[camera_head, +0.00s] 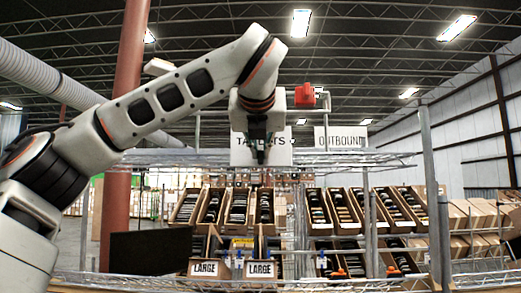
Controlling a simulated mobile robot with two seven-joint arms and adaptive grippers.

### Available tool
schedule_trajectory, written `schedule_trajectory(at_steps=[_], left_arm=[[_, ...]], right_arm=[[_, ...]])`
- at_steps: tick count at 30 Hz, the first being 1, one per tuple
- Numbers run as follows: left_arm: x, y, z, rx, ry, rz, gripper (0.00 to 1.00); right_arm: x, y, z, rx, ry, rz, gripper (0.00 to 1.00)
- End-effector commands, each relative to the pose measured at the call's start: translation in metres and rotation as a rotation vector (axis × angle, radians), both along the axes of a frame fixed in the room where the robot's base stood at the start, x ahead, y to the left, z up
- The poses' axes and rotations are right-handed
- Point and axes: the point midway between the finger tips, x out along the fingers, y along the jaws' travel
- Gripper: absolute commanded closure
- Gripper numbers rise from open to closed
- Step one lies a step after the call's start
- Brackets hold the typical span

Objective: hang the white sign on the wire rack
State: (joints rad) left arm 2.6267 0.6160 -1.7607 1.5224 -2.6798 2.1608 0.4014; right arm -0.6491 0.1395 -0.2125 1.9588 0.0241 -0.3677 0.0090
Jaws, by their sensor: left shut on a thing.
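My left gripper (261,155) points down in front of a white sign (240,157) and is shut on it. Dark letters on the sign show on both sides of the fingers; the gripper hides the middle of the word. The wire rack (385,160) stands ahead, with a wire shelf level with the sign's lower part and metal posts at the sides. I cannot tell whether the sign touches the rack. A second white sign reading OUTBOUND (341,139) is upright at the rack, just right of the held sign. My right gripper is not in view.
Tilted cartons (345,212) with dark items fill the rack below, some labelled LARGE (260,269). A rack post (433,190) stands at right. A red object (305,94) is near a rail above the signs. A dark panel (150,252) is at lower left.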

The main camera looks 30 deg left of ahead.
Motion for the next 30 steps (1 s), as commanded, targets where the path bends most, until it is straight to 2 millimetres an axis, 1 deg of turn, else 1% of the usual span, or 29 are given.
schedule_trajectory(at_steps=[1,2,3,12,16,20,27,30], left_arm=[[0.000,0.000,0.001,0.001,-0.001,0.000,0.83],[0.000,0.000,0.001,0.001,-0.001,0.000,0.75],[0.000,0.000,0.001,0.001,-0.001,0.000,0.71],[0.000,0.000,0.000,0.000,0.000,0.000,0.71],[-0.006,-0.004,0.003,0.001,-0.002,-0.001,0.71],[-0.021,-0.013,0.011,0.002,-0.004,-0.001,0.71],[-0.060,-0.037,0.030,0.003,-0.005,-0.001,0.71],[-0.074,-0.045,0.036,0.002,-0.003,0.000,0.71]], right_arm=[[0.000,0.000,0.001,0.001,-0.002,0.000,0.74],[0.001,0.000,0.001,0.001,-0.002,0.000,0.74],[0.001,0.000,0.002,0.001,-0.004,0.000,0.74],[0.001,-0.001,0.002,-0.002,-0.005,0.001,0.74],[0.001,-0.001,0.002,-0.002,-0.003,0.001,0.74],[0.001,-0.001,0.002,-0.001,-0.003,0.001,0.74],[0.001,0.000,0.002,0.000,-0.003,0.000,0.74],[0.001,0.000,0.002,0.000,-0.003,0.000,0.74]])
